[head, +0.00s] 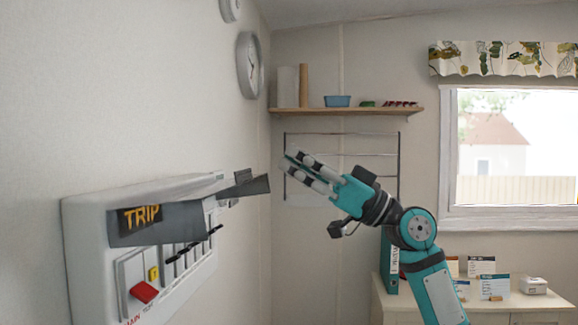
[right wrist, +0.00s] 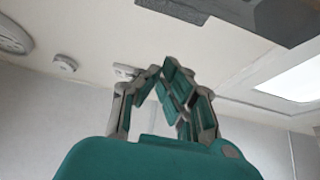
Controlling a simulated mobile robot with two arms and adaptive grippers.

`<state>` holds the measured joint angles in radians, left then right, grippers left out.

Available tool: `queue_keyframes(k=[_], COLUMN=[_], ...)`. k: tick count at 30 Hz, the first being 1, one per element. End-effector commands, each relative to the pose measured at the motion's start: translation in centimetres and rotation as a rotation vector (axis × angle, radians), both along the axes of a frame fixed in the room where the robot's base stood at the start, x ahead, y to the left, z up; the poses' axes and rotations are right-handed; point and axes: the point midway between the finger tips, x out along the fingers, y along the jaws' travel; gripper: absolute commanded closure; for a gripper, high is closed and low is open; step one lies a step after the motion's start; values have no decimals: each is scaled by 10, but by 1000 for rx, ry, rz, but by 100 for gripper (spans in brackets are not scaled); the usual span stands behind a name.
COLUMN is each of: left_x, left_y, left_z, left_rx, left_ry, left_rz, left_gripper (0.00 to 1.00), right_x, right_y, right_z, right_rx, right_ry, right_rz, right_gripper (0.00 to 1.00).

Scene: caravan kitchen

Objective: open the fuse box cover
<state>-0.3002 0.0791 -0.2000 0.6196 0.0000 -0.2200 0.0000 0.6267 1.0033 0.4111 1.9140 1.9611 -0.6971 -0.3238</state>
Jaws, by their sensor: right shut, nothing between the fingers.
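The fuse box (head: 80,240) is a white box on the left wall, with a red switch (head: 144,292), a yellow button and a row of black switches on its front. Its dark grey cover (head: 180,222), marked TRIP, stands out from the upper front, and the switches show below it. A dark tab sticks out at the cover's right end. My right gripper (head: 287,168) is right of this tab in the picture, apart from it, shut and empty. In the right wrist view its fingers (right wrist: 162,75) come together. My left gripper is not in view.
A wooden shelf (head: 345,111) with a blue tub is on the back wall, above a wire rack (head: 345,134). A clock (head: 250,65) hangs on the left wall. A cabinet (head: 480,304) with cards and a binder stands at lower right, below a window.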

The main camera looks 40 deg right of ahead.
Motion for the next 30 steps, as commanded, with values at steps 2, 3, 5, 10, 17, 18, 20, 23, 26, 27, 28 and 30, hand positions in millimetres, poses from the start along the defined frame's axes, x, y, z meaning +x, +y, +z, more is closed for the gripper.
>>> queue_keyframes(k=[2,3,5,10,17,18,20,23,26,27,28,30], left_x=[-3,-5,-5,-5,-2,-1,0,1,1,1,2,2], left_y=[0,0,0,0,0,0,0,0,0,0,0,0], left_z=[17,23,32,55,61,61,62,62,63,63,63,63], left_rx=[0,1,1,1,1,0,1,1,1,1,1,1], left_ry=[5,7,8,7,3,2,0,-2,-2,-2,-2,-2], left_rz=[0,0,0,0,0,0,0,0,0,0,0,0], left_gripper=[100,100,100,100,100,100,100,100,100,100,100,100], right_x=[9,15,23,45,56,56,55,53,53,52,52,52], right_y=[8,12,19,37,45,45,45,44,43,43,43,43], right_z=[15,20,27,43,26,21,16,9,4,4,3,3], right_rx=[-3,-2,-2,-1,2,2,2,1,1,1,1,0], right_ry=[0,1,1,0,5,6,4,3,1,1,1,0], right_rz=[-1,-1,-1,-3,-4,-5,-3,-4,-5,-5,-5,-6], right_gripper=[100,100,100,100,100,100,100,100,100,100,100,100])
